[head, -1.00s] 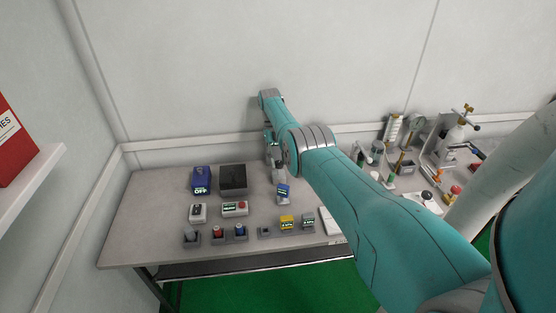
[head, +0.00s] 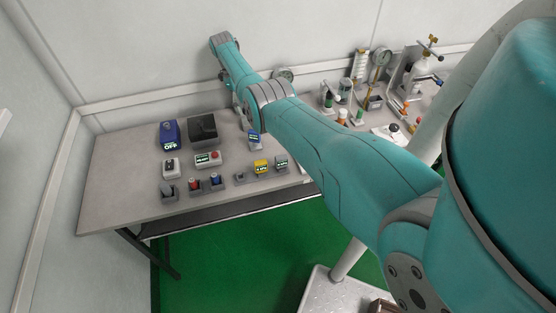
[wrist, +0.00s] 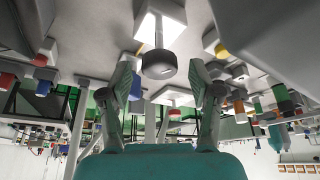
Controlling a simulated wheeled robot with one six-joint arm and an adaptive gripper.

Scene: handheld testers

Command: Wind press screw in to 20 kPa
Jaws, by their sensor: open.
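In the wrist view, a grey round knob (wrist: 158,66) on a pale stem extends from a white block (wrist: 165,10); it looks like the press screw. My gripper (wrist: 160,82) is open, with one finger on each side of the knob and a gap on both sides. I cannot tell whether the knob lies at fingertip depth. In the head view my arm hides the gripper and the knob. A yellow meter (head: 261,167) and a grey meter (head: 281,163) stand on the table with lit screens; their figures are too small to read surely.
The wall is close behind.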

